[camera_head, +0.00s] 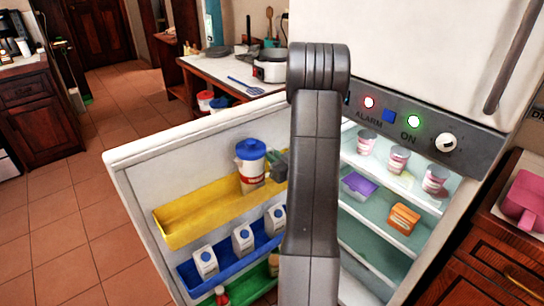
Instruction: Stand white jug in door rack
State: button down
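The white jug (247,172) has a blue lid and a red band. It is upright at the right part of the yellow door rack (200,212), on the inside of the open fridge door. I cannot tell whether its base rests in the rack or is held just above it. My gripper (276,163) is at the jug's right side, mostly hidden behind my arm. Its fingers are not clear enough to show whether they are shut on the jug.
A blue rack (226,264) below holds several white cartons, and a green rack (250,286) is lower still. The fridge shelves at right hold cups (397,160), a purple-lidded tub (358,186) and an orange box (403,219). The yellow rack's left part is empty.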

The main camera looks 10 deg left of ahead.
jog(key=shift+f, duration=0.25)
jog(key=c, duration=1.5)
grip_release()
jog(key=shift+o, duration=0.2)
jog(key=shift+r, duration=0.2)
jog(key=b+v, duration=0.1)
jog(key=v, duration=1.1)
jog(key=shift+b, duration=0.35)
jog(key=shift+a, duration=0.1)
